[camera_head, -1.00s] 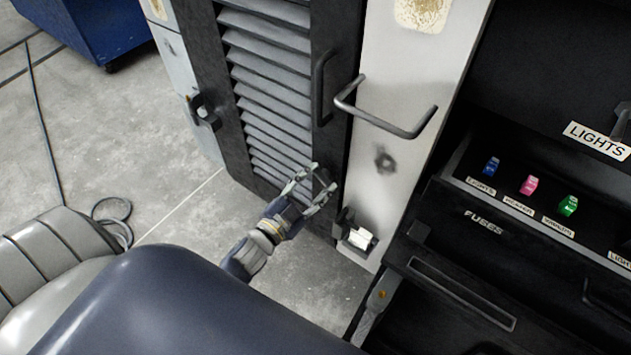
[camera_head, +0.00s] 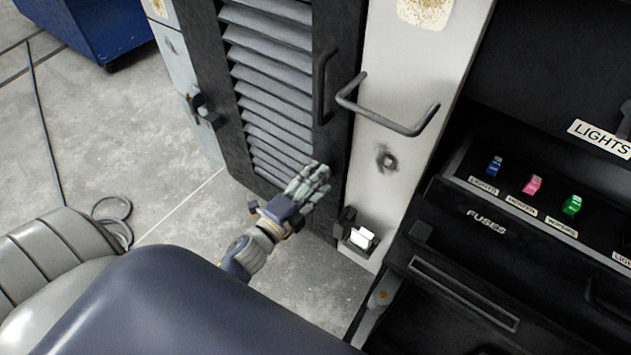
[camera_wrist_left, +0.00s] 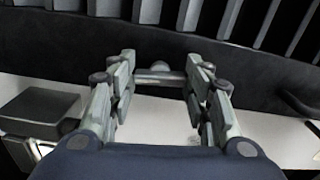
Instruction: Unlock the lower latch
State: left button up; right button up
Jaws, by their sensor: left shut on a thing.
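My left gripper (camera_head: 312,181) is at the lower right edge of the dark louvred door (camera_head: 330,150). In the left wrist view its two fingers (camera_wrist_left: 161,88) stand on either side of a small grey bar with a rounded knob, which I take as the lower latch (camera_wrist_left: 160,70). The gripper is shut on it. In the head view the fingers hide this latch, so its angle is hard to tell. My right gripper is in neither view.
A black bracket holding a white block (camera_head: 361,237) sits low on the pale panel, right of the gripper. A bent grab handle (camera_head: 395,122) juts out above. A fuse console (camera_head: 485,222) stands at the right.

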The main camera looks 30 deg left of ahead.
pick_arm(q)
jog(key=shift+m, duration=0.5)
dwell(0.3)
jog(key=o, duration=1.1)
jog(key=shift+c, duration=0.2)
jog(key=s+a, duration=0.1)
jog(key=s, duration=1.1)
jog(key=shift+a, duration=0.3)
